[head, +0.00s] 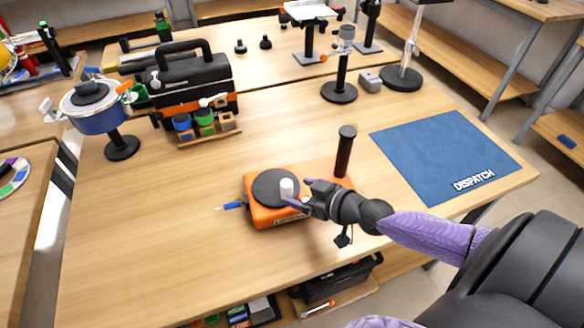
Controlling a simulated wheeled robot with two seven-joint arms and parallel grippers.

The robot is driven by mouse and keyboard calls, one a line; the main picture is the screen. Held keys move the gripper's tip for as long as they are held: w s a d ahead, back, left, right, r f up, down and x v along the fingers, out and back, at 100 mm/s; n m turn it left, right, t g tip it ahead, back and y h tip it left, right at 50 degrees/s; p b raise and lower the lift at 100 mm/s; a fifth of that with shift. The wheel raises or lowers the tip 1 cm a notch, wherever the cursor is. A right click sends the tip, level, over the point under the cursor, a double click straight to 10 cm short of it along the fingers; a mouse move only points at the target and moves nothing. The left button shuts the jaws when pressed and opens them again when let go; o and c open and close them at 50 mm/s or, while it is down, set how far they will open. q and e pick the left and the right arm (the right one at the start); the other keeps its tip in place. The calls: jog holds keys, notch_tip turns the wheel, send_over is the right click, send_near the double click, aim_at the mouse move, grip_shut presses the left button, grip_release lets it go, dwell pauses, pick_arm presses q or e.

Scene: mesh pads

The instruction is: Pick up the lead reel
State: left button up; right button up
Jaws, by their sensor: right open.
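An orange unit (258,215) with a round black top and a white knob (287,187) sits on the wooden table in front of me. It looks like the lead reel, but its front label is too small to read surely. A blue-tipped lead or plug (231,206) lies at its left side. My right gripper (296,191) is open at the right of the white knob, its fingertips close to it. I cannot tell whether they touch it. My right gripper hides part of the unit's right side. My left gripper is not in view.
A black upright post (345,150) stands just behind my right gripper. A blue DISPATCH mat (440,150) lies bare at the right. A black tool case (190,75), a blue pot on a stand (98,122) and a stand (339,92) are farther back. The table's left front is clear.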

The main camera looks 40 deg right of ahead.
aim_at(284, 188)
jog(key=b+x, duration=0.1)
jog(key=x, duration=0.5)
jog(key=shift+f+b, duration=0.35)
jog(key=shift+b, duration=0.05)
jog(key=shift+w+a+f, duration=0.1)
jog(key=shift+w, duration=0.3)
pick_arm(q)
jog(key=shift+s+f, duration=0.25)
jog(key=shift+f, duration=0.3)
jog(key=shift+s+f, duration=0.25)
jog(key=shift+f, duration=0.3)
pick_arm(e)
grip_shut()
